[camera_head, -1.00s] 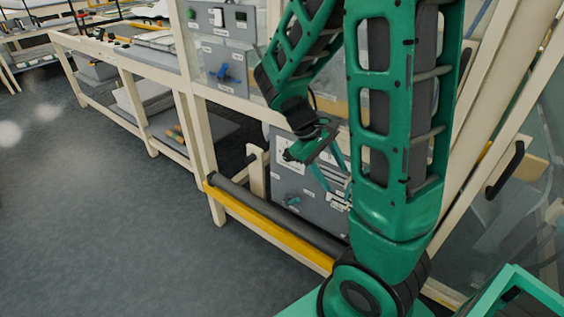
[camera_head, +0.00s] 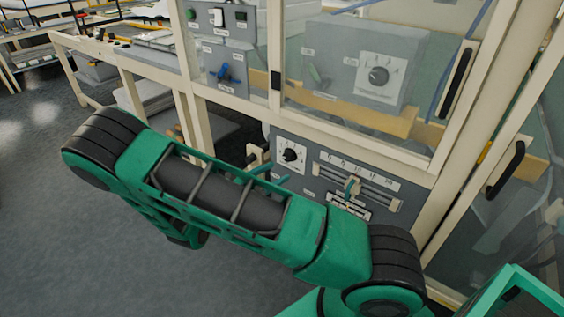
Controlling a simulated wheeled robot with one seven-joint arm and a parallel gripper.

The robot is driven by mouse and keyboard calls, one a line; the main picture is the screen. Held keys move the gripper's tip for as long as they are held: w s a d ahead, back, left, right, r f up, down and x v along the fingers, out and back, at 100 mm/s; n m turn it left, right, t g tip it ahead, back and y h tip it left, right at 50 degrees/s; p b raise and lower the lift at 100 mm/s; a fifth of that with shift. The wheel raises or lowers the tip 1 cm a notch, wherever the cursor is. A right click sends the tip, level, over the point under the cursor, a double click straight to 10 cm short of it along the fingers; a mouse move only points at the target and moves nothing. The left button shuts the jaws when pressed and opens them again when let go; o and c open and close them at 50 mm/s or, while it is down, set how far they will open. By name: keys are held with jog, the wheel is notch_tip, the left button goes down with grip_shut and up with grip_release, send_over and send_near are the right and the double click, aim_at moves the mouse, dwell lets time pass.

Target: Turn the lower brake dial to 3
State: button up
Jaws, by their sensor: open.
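The lower dial (camera_head: 291,155) is a black knob on a white square plate, at the upper left of the grey lower panel (camera_head: 310,178). Its marks are too small to read, so I cannot tell its setting. My gripper (camera_head: 273,174) shows only as two teal fingertips, spread apart and empty, just below and left of the dial. They look apart from the knob, though the depth is hard to judge. My green forearm hides the rest of the gripper. A second, upper dial (camera_head: 378,76) sits on a grey panel behind the clear guard.
A slider with a teal handle (camera_head: 352,187) is right of the lower dial. The cream frame (camera_head: 330,128) runs above the lower panel. A blue-handled switch (camera_head: 224,72) is at upper left. A black door handle (camera_head: 505,168) is at right. Open floor lies left.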

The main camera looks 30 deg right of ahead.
aim_at(286, 158)
jog(key=w+d+n+t, duration=0.1)
jog(key=d, duration=0.1)
jog(key=w+d+n+t, duration=0.1)
jog(key=w+d, duration=0.1)
jog(key=d, duration=0.1)
jog(key=w+d+f+n, duration=0.1)
jog(key=w+d, duration=0.1)
jog(key=shift+w+d+f+t+h, duration=0.1)
jog(key=shift+w+d+t+h, duration=0.1)
jog(key=shift+t+h, duration=0.15)
dwell(0.4)
jog(key=c, duration=1)
